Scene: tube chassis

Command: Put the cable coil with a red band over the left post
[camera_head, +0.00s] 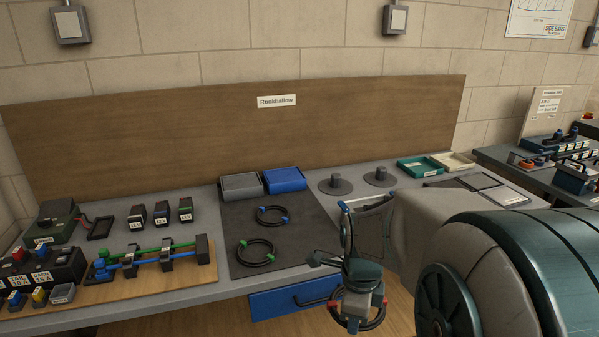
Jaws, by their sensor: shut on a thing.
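The cable coil with a red band (372,325) is a black ring with red bands, low in the middle of the view, in front of the bench's blue drawer. My gripper (354,322) points down and is shut on it. My gripper's body hides part of the ring. The left post (336,184) is a short dark peg on a round grey base, toward the back of the bench. Its peg looks bare. The right post (380,177) is similar, beside it, and also looks bare. My gripper is nearer to me than both posts and below them in the picture.
A coil with blue bands (272,216) and a coil with green bands (257,252) lie on the dark mat (230,213). Grey (242,186) and blue bins (285,180) stand behind them. A green tray (418,167) is right of the posts. Wired parts fill the left.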

